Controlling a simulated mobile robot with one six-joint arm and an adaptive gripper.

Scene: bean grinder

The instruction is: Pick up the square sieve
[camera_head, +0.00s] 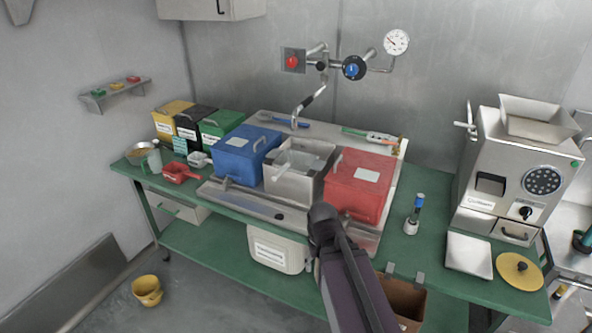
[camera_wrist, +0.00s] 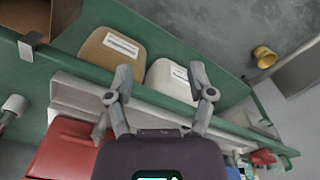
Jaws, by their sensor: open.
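No thing in view is clearly a square sieve. The nearest match is the square, open steel container (camera_head: 292,186) between the blue box and the red box in the head view. A pale, see-through piece lies in its top; I cannot tell whether it has mesh. My gripper (camera_wrist: 160,78) is open and empty in the wrist view, its two fingers spread above the table's front edge. In the head view my arm rises from the bottom to beside the red box (camera_head: 358,187); the fingers cannot be made out there. The red box also shows in the wrist view (camera_wrist: 62,150).
A blue box (camera_head: 240,158) stands left of the steel container. A grinder (camera_head: 520,165) stands at the right, with a pale square plate (camera_head: 469,255) and yellow disc (camera_head: 519,270) before it. A bottle (camera_head: 413,215) stands near the red box. A yellow bucket (camera_head: 147,290) is on the floor.

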